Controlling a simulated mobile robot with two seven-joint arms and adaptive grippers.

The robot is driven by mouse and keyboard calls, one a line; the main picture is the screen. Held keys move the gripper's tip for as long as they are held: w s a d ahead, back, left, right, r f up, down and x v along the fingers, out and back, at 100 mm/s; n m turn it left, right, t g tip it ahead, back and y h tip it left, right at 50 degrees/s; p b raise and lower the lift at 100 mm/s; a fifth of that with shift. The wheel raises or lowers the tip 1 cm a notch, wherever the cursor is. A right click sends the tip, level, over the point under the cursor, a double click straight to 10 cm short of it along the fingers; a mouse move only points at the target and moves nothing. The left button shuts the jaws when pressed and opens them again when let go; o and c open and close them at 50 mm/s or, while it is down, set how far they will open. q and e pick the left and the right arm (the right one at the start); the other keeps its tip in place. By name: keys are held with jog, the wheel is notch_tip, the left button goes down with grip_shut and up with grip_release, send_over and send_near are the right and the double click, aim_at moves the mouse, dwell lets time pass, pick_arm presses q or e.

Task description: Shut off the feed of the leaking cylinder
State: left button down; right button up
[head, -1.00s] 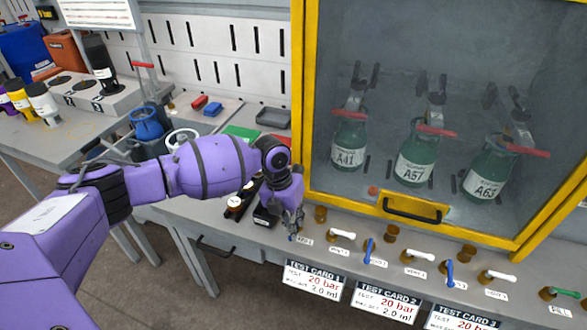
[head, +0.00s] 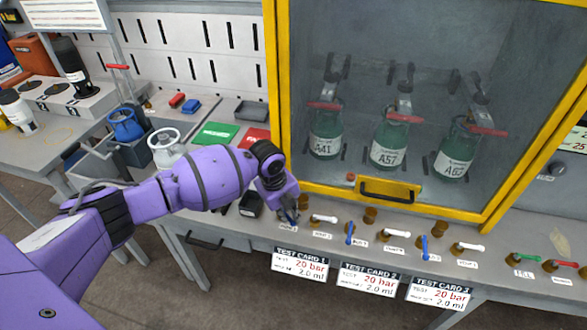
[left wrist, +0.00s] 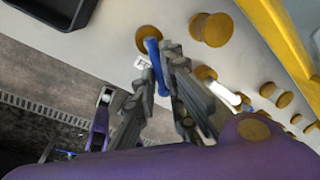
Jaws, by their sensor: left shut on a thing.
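My left gripper (head: 290,214) is at the leftmost valve on the bench front. In the left wrist view its fingers (left wrist: 165,85) are shut on a blue valve handle (left wrist: 153,62) beside a brass knob. Two other blue handles, the middle one (head: 349,233) and the right one (head: 424,247), stand further right, both pointing roughly toward the bench edge. Three green cylinders, A41 (head: 326,135), A57 (head: 389,145) and one at the right (head: 454,155), stand behind the cabinet glass. I cannot see which one leaks. My right gripper is not in view.
White handles (head: 324,218) alternate with the blue ones; a green handle (head: 527,258) and a red handle (head: 563,266) are at far right. The yellow-framed cabinet door (head: 390,203) is closed, close behind the valves. Test cards (head: 300,265) hang from the bench front.

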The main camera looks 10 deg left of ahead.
pick_arm(q)
jog(key=shift+w+a+r+n, duration=0.15)
jog(key=shift+w+n, duration=0.05)
jog(key=shift+n, duration=0.8)
jog(key=n, duration=0.2)
jog(key=y+p, duration=0.1)
jog(key=shift+w+d+n, duration=0.25)
jog(key=shift+w+n, duration=0.05)
jog(key=shift+n, duration=0.1)
jog(key=n, duration=0.2)
jog(key=shift+w+d+f+n+t+p, duration=0.2)
jog(key=shift+w+n+t+p, duration=0.1)
jog(key=shift+w+p, duration=0.05)
jog(key=shift+w+n+y, duration=0.1)
jog(key=shift+n+y, duration=0.2)
jog(key=shift+n, duration=0.3)
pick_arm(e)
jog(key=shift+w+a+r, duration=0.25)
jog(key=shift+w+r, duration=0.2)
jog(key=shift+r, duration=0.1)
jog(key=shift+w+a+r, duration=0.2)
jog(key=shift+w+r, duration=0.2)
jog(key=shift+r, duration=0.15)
pick_arm(q)
jog(key=shift+f, duration=0.1)
jog(key=shift+d+f, duration=0.1)
jog(key=shift+d, duration=0.05)
